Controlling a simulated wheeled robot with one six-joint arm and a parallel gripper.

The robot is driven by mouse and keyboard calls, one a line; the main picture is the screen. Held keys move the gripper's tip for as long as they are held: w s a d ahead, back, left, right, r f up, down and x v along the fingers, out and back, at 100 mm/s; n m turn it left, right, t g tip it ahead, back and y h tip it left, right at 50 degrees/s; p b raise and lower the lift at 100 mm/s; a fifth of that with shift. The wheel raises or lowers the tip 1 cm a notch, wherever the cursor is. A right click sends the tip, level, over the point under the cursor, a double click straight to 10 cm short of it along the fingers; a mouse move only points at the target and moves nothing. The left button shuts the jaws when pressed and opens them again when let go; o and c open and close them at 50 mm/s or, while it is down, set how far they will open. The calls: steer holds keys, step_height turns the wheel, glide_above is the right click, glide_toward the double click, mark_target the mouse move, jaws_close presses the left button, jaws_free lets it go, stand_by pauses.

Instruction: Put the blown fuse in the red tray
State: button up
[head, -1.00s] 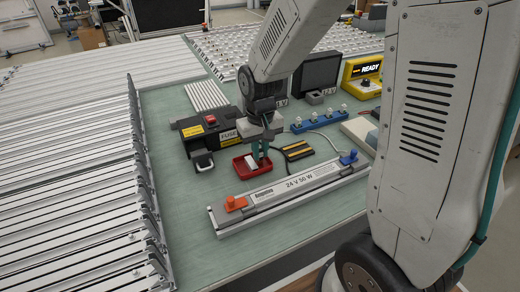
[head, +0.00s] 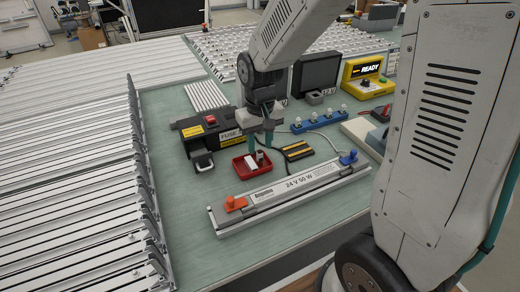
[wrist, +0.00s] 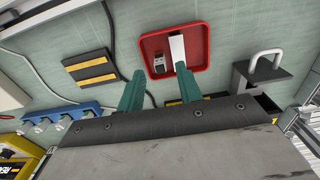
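The red tray (head: 239,174) sits on the green bench top, below my gripper; it also shows in the wrist view (wrist: 204,60). The fuse (wrist: 158,64), a small glassy cylinder with a metal end, is inside the tray beside a white strip (wrist: 177,47). In the head view the fuse (head: 260,157) shows dark at the tray's right side. My gripper (head: 259,140) is open and empty above the tray, its two green fingers spread apart; they also show in the wrist view (wrist: 160,84). I cannot tell from its look whether the fuse is blown.
A black fuse box (head: 200,140) with a metal handle stands left of the tray. A long 24 V 50 W light bar (head: 290,187) lies in front. A black-and-yellow pad (head: 297,150) and a blue holder with several pegs (head: 318,122) are to the right.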

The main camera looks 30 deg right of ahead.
mark_target(260, 152)
step_height(260, 152, up, 9)
steer(key=s+d+r, duration=0.1)
steer(key=s+r, duration=0.2)
steer(key=s, duration=0.8)
steer(key=s+d+r+t, duration=0.1)
steer(key=s+r, duration=0.2)
steer(key=s, duration=0.8)
